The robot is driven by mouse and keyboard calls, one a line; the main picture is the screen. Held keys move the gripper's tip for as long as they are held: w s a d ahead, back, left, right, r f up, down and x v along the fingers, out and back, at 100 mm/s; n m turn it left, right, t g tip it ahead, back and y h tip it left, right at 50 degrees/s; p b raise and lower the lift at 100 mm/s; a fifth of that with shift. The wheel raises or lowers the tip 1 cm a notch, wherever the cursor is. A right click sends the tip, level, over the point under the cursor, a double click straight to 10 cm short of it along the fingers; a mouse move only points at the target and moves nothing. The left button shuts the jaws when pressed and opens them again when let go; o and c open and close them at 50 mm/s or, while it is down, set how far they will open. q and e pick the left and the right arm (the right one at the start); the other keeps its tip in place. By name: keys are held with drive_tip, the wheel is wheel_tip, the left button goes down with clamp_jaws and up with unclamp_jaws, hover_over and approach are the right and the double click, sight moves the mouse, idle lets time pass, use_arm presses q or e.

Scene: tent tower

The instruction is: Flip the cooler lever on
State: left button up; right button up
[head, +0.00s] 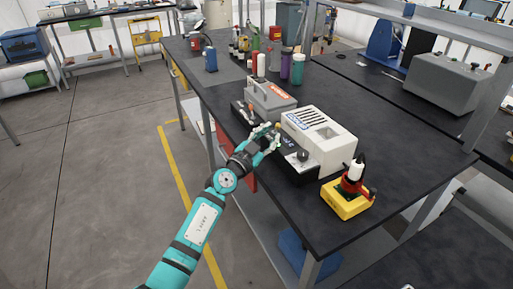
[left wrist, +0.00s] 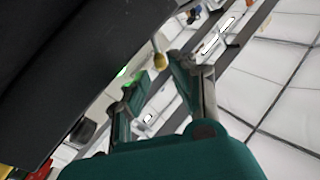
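The cooler (head: 318,138) is a white box with dark slots on top and a black base, standing on the black bench. A lever (left wrist: 160,62) with a yellowish knob on a thin metal stem shows in the left wrist view, beside a large dark surface. My left gripper (head: 269,137) is at the cooler's front left side. In the left wrist view its two fingers (left wrist: 152,78) are spread, with the knob near the tips, closer to the right finger. I cannot tell whether they touch. The gripper hides part of the base in the head view. My right gripper is not in view.
A grey box with a red label (head: 270,98) stands just behind the cooler. A yellow device with a red part (head: 345,198) stands near the bench's right end. Several bottles (head: 284,66) are farther back. The bench top (head: 405,165) right of the cooler is clear.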

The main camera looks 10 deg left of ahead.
use_arm(q)
drive_tip(key=v, duration=0.7)
drive_tip(key=shift+w, duration=0.1)
